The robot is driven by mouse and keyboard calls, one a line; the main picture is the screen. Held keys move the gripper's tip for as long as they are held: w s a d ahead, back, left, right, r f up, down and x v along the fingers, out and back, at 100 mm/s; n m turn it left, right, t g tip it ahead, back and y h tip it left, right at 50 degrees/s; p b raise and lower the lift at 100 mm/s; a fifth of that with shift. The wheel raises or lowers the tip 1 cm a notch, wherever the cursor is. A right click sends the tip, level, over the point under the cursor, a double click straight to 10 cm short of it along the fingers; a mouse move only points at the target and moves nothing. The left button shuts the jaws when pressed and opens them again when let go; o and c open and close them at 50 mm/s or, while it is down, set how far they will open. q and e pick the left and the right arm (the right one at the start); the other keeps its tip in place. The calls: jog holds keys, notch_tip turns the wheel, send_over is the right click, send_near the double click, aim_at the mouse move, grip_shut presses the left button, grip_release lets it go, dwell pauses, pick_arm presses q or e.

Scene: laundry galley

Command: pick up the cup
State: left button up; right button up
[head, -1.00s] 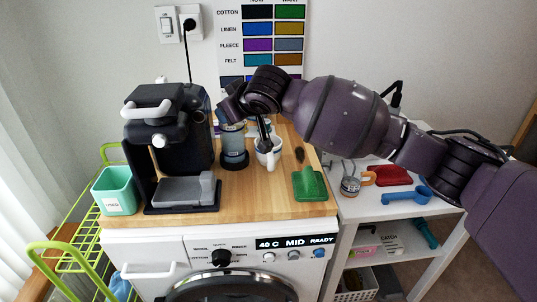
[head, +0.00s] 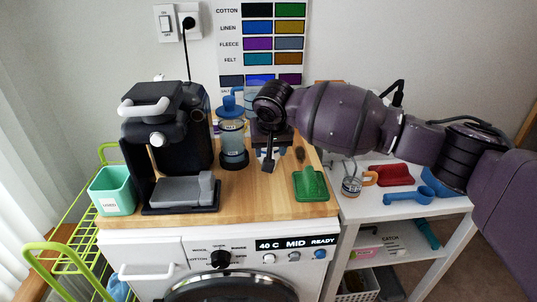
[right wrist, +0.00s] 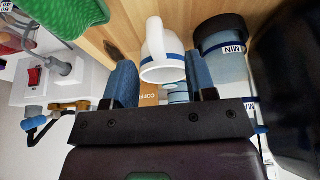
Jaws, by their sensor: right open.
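The white cup with a blue band (right wrist: 163,62) shows in the right wrist view, its handle towards the left of that picture. It is at the wooden top (head: 245,205), just past my right fingertips. My right gripper (right wrist: 161,82) is open, with one blue finger on each side of the cup's outline; I see no grip on it. In the head view my right gripper (head: 268,158) points down over the cup's place and hides most of it. My left gripper is in neither view.
A clear container with a dark base (head: 233,152) stands close to the left of the gripper. A black coffee machine (head: 165,130) is further left, a green scoop-like item (head: 309,184) at front right. A white side shelf (head: 420,208) holds several items.

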jog(key=shift+x, duration=1.05)
jog(key=shift+w+f, duration=0.1)
jog(key=shift+f, duration=0.3)
jog(key=shift+w+f+b, duration=0.15)
jog(key=shift+f+b, duration=0.1)
jog(key=shift+b, duration=0.15)
jog(key=x, duration=0.1)
jog(key=b+x, duration=0.1)
jog(key=x, duration=0.2)
jog(key=shift+d+f+b, duration=0.2)
jog(key=shift+d+b, duration=0.1)
jog(key=shift+w+f, duration=0.15)
jog(key=shift+w, duration=0.05)
jog(key=shift+s, duration=0.1)
jog(key=shift+c, duration=0.6)
jog(key=c, duration=0.7)
grip_shut()
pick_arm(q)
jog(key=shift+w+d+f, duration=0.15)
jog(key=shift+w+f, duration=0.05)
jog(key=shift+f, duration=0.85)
pick_arm(e)
jog(key=shift+r, duration=0.3)
